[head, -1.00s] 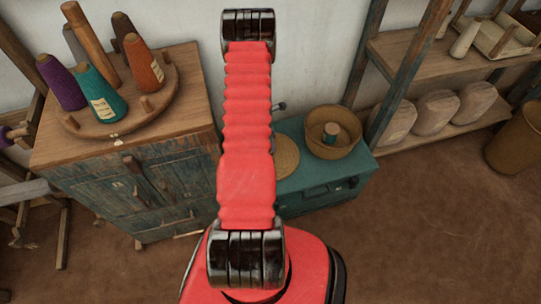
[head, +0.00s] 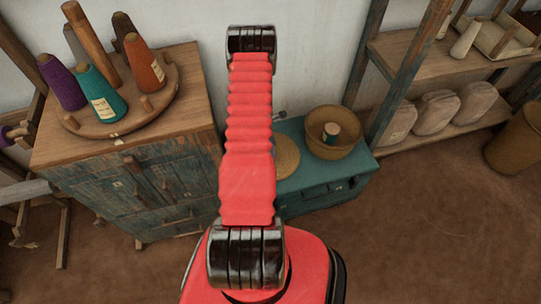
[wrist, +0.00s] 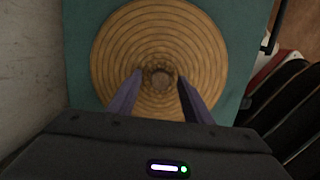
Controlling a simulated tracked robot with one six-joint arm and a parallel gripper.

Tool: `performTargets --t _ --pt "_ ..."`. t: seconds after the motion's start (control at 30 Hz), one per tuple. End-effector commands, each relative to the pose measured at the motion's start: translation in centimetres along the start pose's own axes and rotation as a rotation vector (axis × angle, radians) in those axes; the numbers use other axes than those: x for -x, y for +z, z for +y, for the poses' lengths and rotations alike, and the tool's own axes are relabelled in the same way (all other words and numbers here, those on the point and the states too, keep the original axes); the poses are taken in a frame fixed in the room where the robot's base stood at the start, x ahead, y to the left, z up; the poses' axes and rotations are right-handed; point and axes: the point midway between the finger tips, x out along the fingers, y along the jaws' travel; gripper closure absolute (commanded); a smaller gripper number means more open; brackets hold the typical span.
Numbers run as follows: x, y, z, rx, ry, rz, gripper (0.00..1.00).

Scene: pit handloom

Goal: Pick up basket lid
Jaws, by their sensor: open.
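The basket lid (wrist: 160,28) is a round, coiled straw disc with a small knob (wrist: 160,79) at its middle. It lies flat on the teal chest (wrist: 85,60). In the head view the lid (head: 286,157) shows partly behind my red arm. My gripper (wrist: 160,82) is open above the lid in the wrist view, one finger on each side of the knob. I cannot tell how far above the lid the fingertips are. In the head view my gripper is hidden behind my arm.
A wooden cabinet (head: 125,185) with several yarn cones is at the left. Shelves (head: 430,60) stand at the right. The wall is close behind the chest.

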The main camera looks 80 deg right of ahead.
Motion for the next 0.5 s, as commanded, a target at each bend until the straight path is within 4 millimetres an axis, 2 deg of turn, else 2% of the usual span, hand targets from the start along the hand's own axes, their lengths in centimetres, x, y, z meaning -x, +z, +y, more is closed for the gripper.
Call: performTargets --t 0.37,0.5 --pt "0.02 0.01 -0.03 0.0 -0.001 0.0 0.54" --pt "0.02 0.01 -0.03 0.0 -0.001 0.0 0.64"
